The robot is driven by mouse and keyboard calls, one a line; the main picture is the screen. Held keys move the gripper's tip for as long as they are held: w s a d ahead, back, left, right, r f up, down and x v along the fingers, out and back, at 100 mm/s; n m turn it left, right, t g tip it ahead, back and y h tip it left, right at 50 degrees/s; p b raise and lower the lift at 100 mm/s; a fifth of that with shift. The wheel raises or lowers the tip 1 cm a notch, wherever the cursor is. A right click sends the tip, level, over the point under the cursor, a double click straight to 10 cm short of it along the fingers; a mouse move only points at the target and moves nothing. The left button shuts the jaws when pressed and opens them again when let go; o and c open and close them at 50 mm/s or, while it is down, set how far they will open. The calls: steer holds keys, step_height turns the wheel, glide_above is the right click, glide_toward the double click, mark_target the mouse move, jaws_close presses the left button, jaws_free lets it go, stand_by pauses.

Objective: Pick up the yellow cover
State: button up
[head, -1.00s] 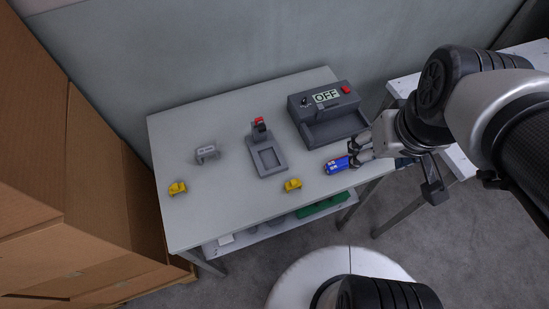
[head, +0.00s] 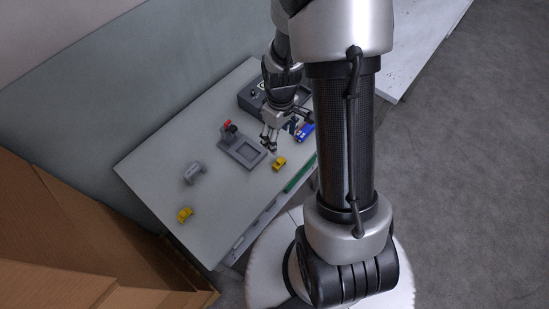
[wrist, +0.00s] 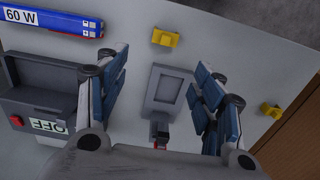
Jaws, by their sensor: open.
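Two yellow covers lie on the grey table. The nearer one to my gripper (head: 279,163) is beside the grey fixture, and it shows at the top middle of the wrist view (wrist: 165,38). The other yellow cover (head: 184,214) lies near the table's left front edge and shows at the right of the wrist view (wrist: 271,110). My gripper (head: 268,144) is open and empty above the table, over the fixture's side and close to the nearer cover. In the wrist view its fingers (wrist: 161,62) stand apart, with the fixture between them and the nearer cover beyond their tips.
The grey fixture (head: 240,154) has a recessed plate and a red-topped clamp. A blue 60 W box (head: 305,131) lies to its right. The control box marked OFF (wrist: 45,92) stands behind. A grey housing (head: 192,173) is on the left. Cardboard boxes (head: 70,240) stand left of the table.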

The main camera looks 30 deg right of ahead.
mark_target(279, 160)
step_height(279, 160, down, 9)
steer(key=shift+r+b, duration=0.15)
steer(key=shift+b, duration=1.1)
steer(key=f, duration=0.1)
steer(key=f+b, duration=0.1)
steer(key=f, duration=0.1)
steer(key=s+f+b, duration=0.1)
steer(key=shift+a+f, duration=0.25)
steer(key=shift+f, duration=0.45)
steer(key=shift+r, duration=0.1)
steer(key=shift+c, duration=0.3)
steer(key=c, duration=0.8)
